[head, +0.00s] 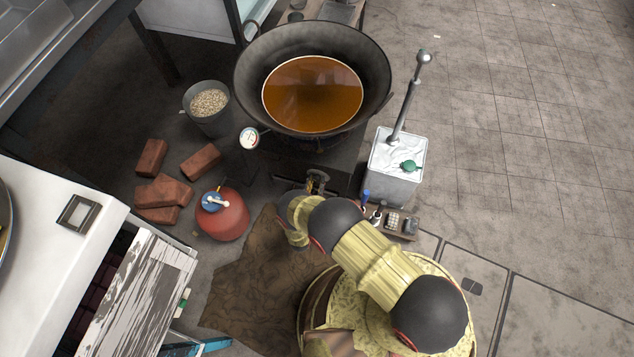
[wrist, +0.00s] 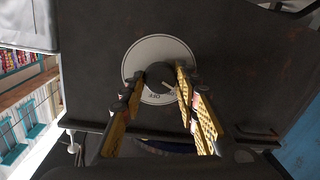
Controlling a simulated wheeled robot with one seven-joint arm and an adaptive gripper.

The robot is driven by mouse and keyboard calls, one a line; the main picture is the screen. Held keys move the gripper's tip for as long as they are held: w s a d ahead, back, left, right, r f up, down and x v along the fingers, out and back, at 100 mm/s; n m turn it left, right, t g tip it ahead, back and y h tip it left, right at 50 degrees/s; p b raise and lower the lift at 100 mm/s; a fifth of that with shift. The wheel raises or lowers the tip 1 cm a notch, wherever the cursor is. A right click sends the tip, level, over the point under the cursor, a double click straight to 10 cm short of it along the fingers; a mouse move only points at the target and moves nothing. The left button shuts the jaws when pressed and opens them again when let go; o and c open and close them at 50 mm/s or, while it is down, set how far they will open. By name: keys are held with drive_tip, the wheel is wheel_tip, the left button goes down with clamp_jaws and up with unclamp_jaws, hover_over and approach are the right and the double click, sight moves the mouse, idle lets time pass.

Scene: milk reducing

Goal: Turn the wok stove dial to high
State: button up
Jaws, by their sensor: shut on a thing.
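The stove dial has a dark round knob (wrist: 160,74) on a white disc (wrist: 146,49) with dark lettering, part of which reads OFF, on the dark stove front (wrist: 95,60). In the wrist view my gripper (wrist: 161,80) has one finger on each side of the knob and is shut on it. The fingers hide parts of the disc. In the head view my gripper (head: 317,182) is low at the front of the stove, and the dial is hidden there. The wok (head: 250,62) sits on the stove with brown liquid (head: 313,94) in it.
A bucket of pale grains (head: 209,103) stands left of the wok. A square metal container (head: 396,160) stands on the right. Open tiled floor (head: 530,120) lies farther right.

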drive_tip(key=n, duration=0.5)
drive_tip(key=shift+d+h, duration=0.1)
drive_tip(key=shift+h, duration=0.2)
drive_tip(key=n, duration=0.4)
drive_tip(key=shift+n+g, duration=0.3)
drive_tip(key=shift+g, duration=0.1)
drive_tip(key=shift+d+r, duration=0.1)
drive_tip(key=o, duration=1.2)
drive_tip(key=shift+c, duration=0.2)
drive_tip(key=shift+s+a, duration=0.1)
drive_tip(key=shift+a, duration=0.1)
drive_tip(key=shift+s+a, duration=0.2)
drive_tip(key=shift+s, duration=0.1)
drive_tip(key=v, duration=1.1)
